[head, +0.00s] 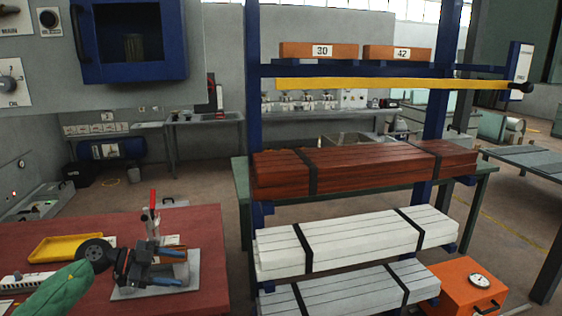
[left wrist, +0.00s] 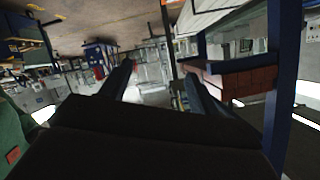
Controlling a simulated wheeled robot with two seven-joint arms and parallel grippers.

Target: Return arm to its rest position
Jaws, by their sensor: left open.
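My left arm, green with a black wrist, comes in from the lower left of the head view. My left gripper (head: 178,268) is over the red-topped table (head: 215,285), in front of a toggle clamp with a red handle (head: 152,199). Its two blue fingers are apart. In the left wrist view the gripper (left wrist: 160,76) is open, with nothing held between the fingers. How high the gripper is above the table is hard to tell. My right gripper is not in view.
A yellow tray (head: 50,250) lies on the red table. A blue-post rack right of the gripper holds strapped red-brown bars (head: 370,165) and white bars (head: 350,245). An orange box with a gauge (head: 455,290) stands at lower right. Open floor (head: 190,187) lies behind the table.

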